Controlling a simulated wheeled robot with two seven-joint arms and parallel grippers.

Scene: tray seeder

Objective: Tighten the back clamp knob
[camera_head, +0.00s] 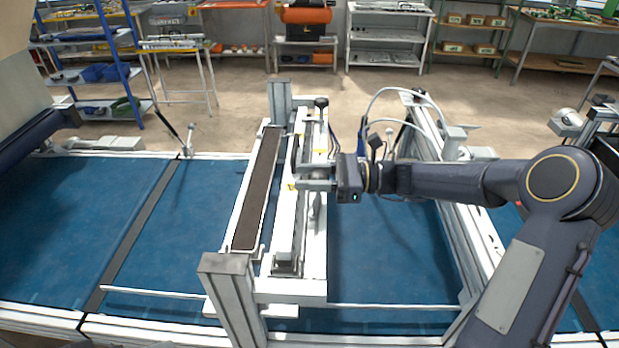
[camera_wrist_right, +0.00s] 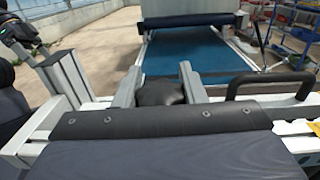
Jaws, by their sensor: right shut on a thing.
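My right gripper (camera_head: 314,184) reaches in from the right over the middle of the seeder's white and grey cross frame (camera_head: 285,235). In the right wrist view its two grey fingers (camera_wrist_right: 160,86) stand on either side of a rounded black knob (camera_wrist_right: 160,94) and are shut on it. The gripper hides this knob in the head view, and I cannot tell which clamp it belongs to. Another black knob (camera_head: 321,102) stands upright at the far end of the frame, apart from the gripper. My left gripper is not in view.
A black handle (camera_wrist_right: 270,86) is close to the right of the fingers in the wrist view. A long dark trough (camera_head: 258,190) runs left of the gripper. Metal posts (camera_head: 232,290) rise at the frame's ends. The blue belt (camera_head: 105,220) at left is clear.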

